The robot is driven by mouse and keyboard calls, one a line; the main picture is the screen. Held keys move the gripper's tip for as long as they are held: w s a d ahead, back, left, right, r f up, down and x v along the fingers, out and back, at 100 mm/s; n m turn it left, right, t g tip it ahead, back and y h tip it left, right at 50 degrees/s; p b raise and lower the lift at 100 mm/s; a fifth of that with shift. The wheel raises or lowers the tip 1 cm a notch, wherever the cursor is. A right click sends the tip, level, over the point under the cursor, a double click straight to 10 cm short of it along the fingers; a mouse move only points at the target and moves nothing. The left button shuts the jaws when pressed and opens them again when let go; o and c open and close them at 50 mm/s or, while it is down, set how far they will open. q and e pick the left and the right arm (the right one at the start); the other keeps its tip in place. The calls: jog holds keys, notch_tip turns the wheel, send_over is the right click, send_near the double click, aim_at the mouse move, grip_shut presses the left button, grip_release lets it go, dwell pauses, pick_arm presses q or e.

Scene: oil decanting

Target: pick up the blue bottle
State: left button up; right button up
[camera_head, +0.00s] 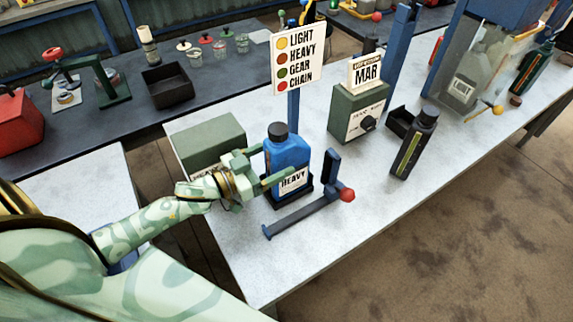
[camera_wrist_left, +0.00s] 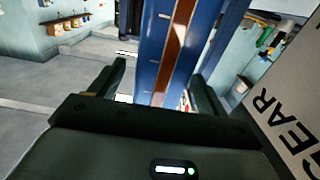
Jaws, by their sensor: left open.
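The blue bottle (camera_head: 287,153) has a dark cap and a white HEAVY label. It stands upright in a low dark holder (camera_head: 275,203) on the white bench. My left gripper (camera_head: 272,164) is open at the bottle, with one finger across its near side above the label and the other partly hidden behind it. In the left wrist view, a blue surface with a brown strip and tick marks, seemingly the bottle (camera_wrist_left: 160,50), lies between the open fingers (camera_wrist_left: 162,88). I cannot tell whether either finger touches it. My right gripper is not in view.
A bar with a red knob (camera_head: 347,195) lies right of the bottle. A green box (camera_head: 210,143) is behind my gripper. A sign (camera_head: 297,60) rises behind the bottle. A green MAR device (camera_head: 357,112) and a black bottle (camera_head: 414,145) stand to the right. The front bench edge is clear.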

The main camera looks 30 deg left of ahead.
aim_at(287, 153)
pick_arm(q)
jog(key=x, duration=0.4)
jog(key=shift+w+f, duration=0.1)
jog(key=shift+f, duration=0.1)
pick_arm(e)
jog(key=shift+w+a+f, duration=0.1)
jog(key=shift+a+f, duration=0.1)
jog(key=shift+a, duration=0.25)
pick_arm(q)
jog(key=shift+c, duration=0.3)
jog(key=c, duration=1.5)
jog(key=shift+r, duration=0.1)
grip_shut()
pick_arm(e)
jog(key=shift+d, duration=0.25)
pick_arm(q)
jog(key=shift+r, duration=0.1)
